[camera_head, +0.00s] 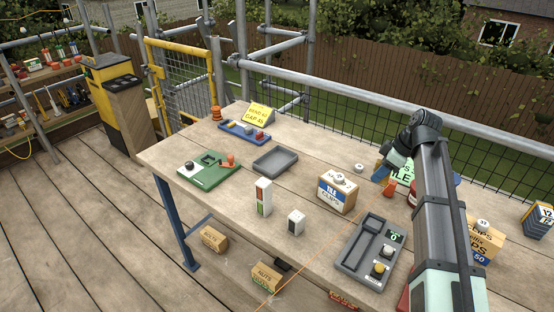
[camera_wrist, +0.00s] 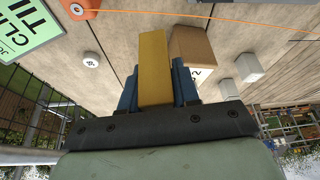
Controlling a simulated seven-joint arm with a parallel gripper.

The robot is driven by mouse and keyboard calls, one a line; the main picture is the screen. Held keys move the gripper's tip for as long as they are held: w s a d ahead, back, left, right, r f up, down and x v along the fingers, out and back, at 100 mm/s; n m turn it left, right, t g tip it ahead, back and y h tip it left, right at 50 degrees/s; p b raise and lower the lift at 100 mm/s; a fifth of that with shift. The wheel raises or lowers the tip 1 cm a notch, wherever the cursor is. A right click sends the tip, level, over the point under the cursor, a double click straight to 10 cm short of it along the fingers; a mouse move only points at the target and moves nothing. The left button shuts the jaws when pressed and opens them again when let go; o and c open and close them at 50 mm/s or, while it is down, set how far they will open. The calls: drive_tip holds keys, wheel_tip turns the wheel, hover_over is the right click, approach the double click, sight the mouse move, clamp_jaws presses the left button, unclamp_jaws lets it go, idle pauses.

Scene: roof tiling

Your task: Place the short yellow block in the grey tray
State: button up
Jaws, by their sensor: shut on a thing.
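The yellow block (camera_wrist: 153,68) is held between the two blue fingers of my gripper (camera_wrist: 156,88) in the wrist view. It sticks out past the fingertips. In the head view my gripper (camera_head: 381,172) is at the right part of the table, beyond the tile clips box, and the block cannot be made out there. The grey tray (camera_head: 275,161) lies empty in the middle of the table, left of my gripper and apart from it. The tray does not clearly show in the wrist view.
The tile clips box (camera_head: 337,193) stands between my gripper and the table's front. A white carton (camera_head: 263,197) and a small white block (camera_head: 296,222) stand in front of the tray. A green board (camera_head: 208,170) lies left of it, a grey device (camera_head: 369,253) front right.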

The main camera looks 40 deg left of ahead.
drive_tip(key=w+a+n, duration=0.1)
drive_tip(key=w+a, duration=0.1)
drive_tip(key=a, duration=1.7)
drive_tip(key=n+g, duration=0.1)
drive_tip(key=n, duration=0.1)
hover_over(270, 162)
drive_tip(key=d, duration=0.2)
drive_tip(key=shift+w+a+f, duration=0.1)
drive_tip(key=shift+w+f, duration=0.05)
drive_tip(key=shift+f, duration=2.45)
drive_tip(key=shift+w+a+f, duration=0.1)
drive_tip(key=shift+f, duration=2.45)
drive_tip(key=shift+f, duration=0.15)
drive_tip(key=o, duration=1)
drive_tip(key=shift+o, duration=0.2)
drive_tip(key=v, duration=1.2)
drive_tip(key=shift+r, duration=0.25)
drive_tip(key=shift+a, duration=0.1)
